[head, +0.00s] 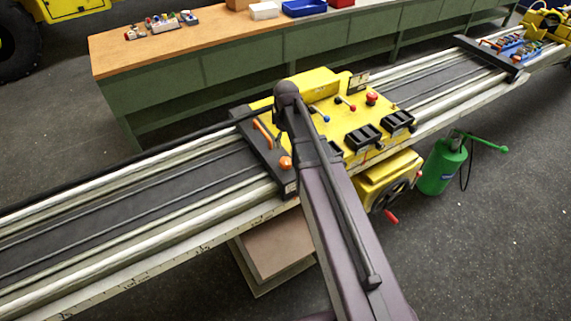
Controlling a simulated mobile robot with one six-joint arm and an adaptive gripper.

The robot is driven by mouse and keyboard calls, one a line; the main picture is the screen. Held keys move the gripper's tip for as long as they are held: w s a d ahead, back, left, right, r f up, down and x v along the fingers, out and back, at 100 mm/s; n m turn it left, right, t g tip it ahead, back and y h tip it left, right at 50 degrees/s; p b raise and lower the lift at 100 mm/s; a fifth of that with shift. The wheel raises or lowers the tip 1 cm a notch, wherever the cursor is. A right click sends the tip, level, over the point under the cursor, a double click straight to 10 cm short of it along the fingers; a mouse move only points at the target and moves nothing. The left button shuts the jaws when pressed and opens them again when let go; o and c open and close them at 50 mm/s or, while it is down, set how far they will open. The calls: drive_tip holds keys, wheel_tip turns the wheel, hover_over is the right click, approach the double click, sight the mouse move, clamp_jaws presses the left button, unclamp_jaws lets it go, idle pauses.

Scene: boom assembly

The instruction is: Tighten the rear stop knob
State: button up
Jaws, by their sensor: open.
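A yellow carriage (345,118) sits on the long rails in the middle of the head view. At its left end is a dark crosswise stop plate (268,157). An orange round knob (285,163) stands on the plate's near part, and an orange handle (262,132) lies farther back on it. I cannot tell which of these is the rear stop knob, or whether either is tight. My arm rises from the bottom and crosses in front of the carriage, just right of the orange knob. My gripper does not show.
The rails (130,205) run from lower left to upper right. A yellow box with a handwheel (388,180) hangs on the near side. A green tank (442,165) stands on the floor to the right. Behind is a green workbench (240,75) with trays and small parts.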

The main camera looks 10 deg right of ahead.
sight(286, 161)
drive_tip(key=shift+f+b, duration=5.25)
drive_tip(key=shift+f, duration=0.35)
drive_tip(key=c, duration=1.1)
